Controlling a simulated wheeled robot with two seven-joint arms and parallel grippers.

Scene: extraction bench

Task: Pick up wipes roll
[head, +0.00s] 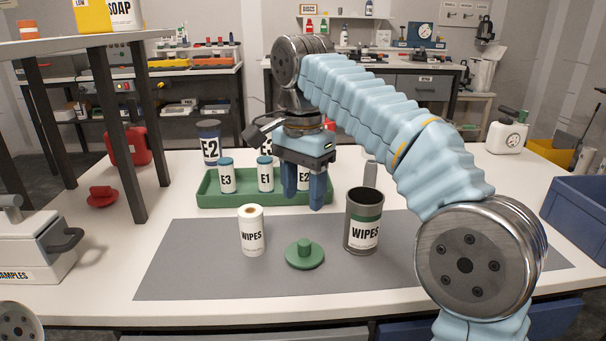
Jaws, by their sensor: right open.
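The wipes roll (251,231) is a white cylinder with a "WIPES" label. It stands upright on the grey mat (190,267), left of centre. A dark wipes canister (364,231) with a green band stands to its right, with its top open. A green round lid with a knob (304,254) lies on the mat between them. My right gripper (304,200) points down with its blue fingers apart and empty. It is above and to the right of the roll, in front of the green tray. My left gripper is not in view.
A green tray (207,200) behind the mat holds several labelled vials, partly hidden by my right gripper. A red stopper-like object (102,196) and a sample box (35,250) are at left. A blue bin (580,215) is at right. The mat's left part is clear.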

